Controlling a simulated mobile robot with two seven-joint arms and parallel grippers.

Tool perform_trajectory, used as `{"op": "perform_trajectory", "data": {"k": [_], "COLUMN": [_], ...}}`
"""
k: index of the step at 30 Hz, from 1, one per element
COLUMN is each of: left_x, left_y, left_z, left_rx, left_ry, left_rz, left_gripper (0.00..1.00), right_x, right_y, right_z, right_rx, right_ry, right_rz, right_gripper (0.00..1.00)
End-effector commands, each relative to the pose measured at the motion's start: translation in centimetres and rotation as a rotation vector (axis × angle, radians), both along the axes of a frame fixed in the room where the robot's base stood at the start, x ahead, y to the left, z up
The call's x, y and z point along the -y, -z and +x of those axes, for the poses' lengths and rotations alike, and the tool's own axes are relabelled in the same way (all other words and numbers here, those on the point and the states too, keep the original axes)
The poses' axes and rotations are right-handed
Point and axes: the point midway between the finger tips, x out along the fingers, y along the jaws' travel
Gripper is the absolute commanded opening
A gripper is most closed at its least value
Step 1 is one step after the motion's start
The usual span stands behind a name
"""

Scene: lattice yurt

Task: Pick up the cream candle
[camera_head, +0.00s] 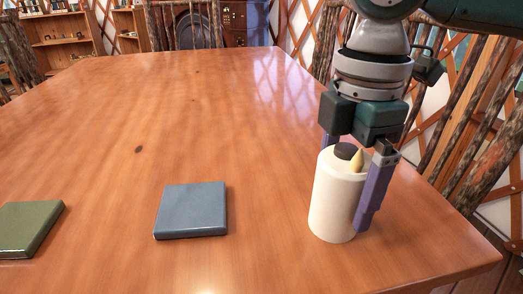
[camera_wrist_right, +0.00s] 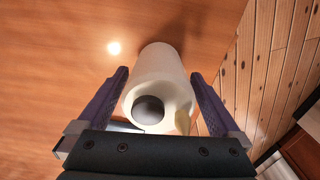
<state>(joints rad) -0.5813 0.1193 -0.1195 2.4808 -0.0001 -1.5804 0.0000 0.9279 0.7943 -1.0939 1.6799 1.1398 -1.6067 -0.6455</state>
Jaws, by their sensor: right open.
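The cream candle (camera_head: 335,205) is a thick upright cylinder on the wooden table, near its right edge. Its top carries a dark round piece and a yellowish flame shape. My right gripper (camera_head: 350,190) points down over it, open, with one purple finger in front at its right side and the other mostly hidden behind it. In the right wrist view the candle (camera_wrist_right: 160,75) lies between the two fingers of my right gripper (camera_wrist_right: 163,105), with a small gap visible at the sides. My left gripper is in neither view.
A blue-grey square tile (camera_head: 191,210) lies left of the candle on the table (camera_head: 120,130). A green tile (camera_head: 28,228) lies at the far left. The table's right edge is close to the candle, with wooden chairs (camera_head: 480,130) beyond. The table's middle and back are clear.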

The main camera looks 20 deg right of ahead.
Motion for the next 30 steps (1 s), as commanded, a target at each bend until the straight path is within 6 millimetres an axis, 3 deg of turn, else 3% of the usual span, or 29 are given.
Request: {"op": "perform_trajectory", "data": {"k": [3, 11, 30], "left_x": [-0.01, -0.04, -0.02], "left_y": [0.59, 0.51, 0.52], "left_z": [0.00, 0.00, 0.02], "left_rx": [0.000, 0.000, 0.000], "left_ry": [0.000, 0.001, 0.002], "left_rz": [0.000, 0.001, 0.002], "left_gripper": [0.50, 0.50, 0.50], "right_x": [0.01, -0.01, -0.03], "right_y": [1.37, 1.46, 1.43], "right_z": [0.04, 0.04, 0.04], "right_rx": [0.002, 0.002, 0.002], "right_ry": [0.001, 0.000, -0.001], "right_rz": [0.000, 0.000, 0.001], "right_gripper": [1.00, 1.00, 0.28]}}
